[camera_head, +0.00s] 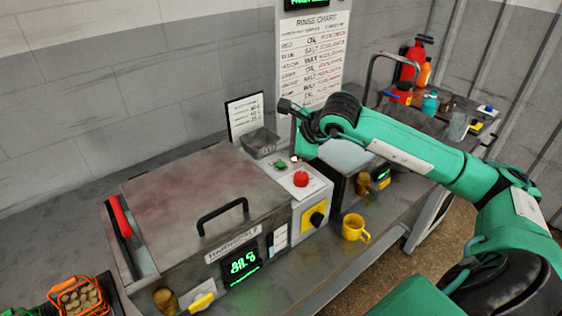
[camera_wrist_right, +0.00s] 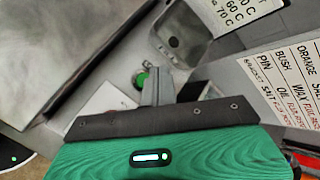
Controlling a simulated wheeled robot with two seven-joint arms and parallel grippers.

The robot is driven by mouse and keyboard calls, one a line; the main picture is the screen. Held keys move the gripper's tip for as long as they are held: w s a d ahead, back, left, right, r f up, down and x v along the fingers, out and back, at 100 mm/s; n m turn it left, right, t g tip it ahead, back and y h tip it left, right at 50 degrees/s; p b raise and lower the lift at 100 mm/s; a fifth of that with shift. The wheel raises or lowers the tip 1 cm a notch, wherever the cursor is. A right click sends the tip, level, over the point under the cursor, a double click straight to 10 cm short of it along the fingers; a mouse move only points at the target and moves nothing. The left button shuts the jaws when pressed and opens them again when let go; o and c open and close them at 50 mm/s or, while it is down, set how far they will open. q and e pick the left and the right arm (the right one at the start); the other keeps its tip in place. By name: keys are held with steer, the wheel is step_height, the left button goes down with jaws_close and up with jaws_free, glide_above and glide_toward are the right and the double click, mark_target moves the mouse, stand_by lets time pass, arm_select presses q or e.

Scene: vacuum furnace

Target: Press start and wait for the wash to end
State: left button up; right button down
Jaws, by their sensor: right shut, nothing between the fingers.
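The washer (camera_head: 200,195) is a grey metal box with its lid down, a black handle and a lit green display (camera_head: 243,264). On the control panel (camera_head: 311,188) to its right are a green button (camera_head: 281,164), a red button (camera_head: 300,179) and a black knob on yellow. My right gripper (camera_head: 295,158) is shut and empty, pointing down over the panel beside the green button. In the right wrist view the shut fingertips (camera_wrist_right: 157,74) lie just right of the green button (camera_wrist_right: 142,78); I cannot tell whether they touch it. My left gripper is not in view.
A small grey tray (camera_head: 260,142) and a temperature card (camera_head: 246,117) stand behind the panel. A yellow mug (camera_head: 355,228) is on the bench right of the washer. An orange basket (camera_head: 80,297) of round parts is at the lower left. A second unit stands under my right arm.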

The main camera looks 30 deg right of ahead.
steer(key=shift+r+p, duration=0.4)
steer(key=shift+r, duration=0.95)
steer(key=shift+f, duration=0.1)
